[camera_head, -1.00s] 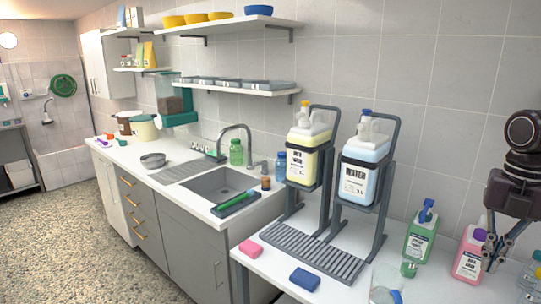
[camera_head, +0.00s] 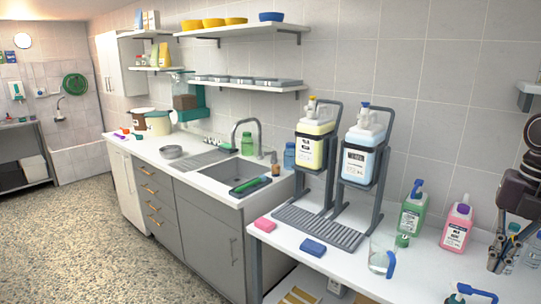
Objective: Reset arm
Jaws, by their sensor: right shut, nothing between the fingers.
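My right arm comes in at the right edge of the head view. My right gripper (camera_head: 497,262) points down beside the pink bottle (camera_head: 457,226), over the right part of the white table. Its fingers are close together and I see nothing held in them. The upper arm is cut off by the picture edge. My left gripper is not in view.
The white table (camera_head: 345,265) holds a green bottle (camera_head: 413,212), a clear jug (camera_head: 379,258), a blue sponge (camera_head: 313,248), a pink sponge (camera_head: 265,225) and two racked canisters (camera_head: 315,150) (camera_head: 362,160). Small bottles stand near the gripper. Open floor (camera_head: 80,240) lies left.

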